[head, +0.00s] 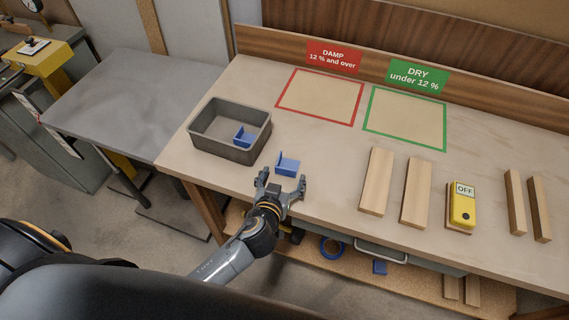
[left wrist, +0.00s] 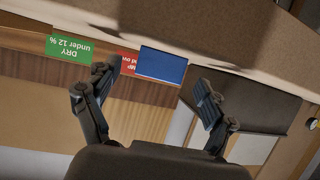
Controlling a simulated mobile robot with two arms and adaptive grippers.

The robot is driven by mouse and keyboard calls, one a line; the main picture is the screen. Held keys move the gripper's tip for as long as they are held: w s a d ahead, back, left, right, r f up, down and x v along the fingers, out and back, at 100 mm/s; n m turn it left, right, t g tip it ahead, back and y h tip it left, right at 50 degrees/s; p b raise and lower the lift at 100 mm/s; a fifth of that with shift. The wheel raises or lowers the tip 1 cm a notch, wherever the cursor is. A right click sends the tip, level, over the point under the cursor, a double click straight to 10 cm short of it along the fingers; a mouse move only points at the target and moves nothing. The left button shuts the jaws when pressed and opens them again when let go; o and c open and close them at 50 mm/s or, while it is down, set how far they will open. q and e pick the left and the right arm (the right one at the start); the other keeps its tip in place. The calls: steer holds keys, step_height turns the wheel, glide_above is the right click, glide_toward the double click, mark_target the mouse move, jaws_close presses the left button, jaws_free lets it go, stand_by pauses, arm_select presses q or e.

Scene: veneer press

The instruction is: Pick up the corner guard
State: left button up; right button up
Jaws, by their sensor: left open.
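My right gripper is out of view.
The grey bin (head: 226,149) stands behind and left of the guard. Red (head: 358,111) and green (head: 441,140) outlined areas are empty. Wooden strips (head: 377,181) and a yellow meter reading OFF (head: 462,204) lie to the right. A grey table (head: 130,95) stands at left.

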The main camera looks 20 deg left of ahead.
mark_target(285, 171)
arm_select(q)
steer(key=shift+p+x, duration=0.3)
steer(key=shift+x, duration=1.4)
steer(key=shift+r, duration=0.1)
steer(key=c, duration=0.9)
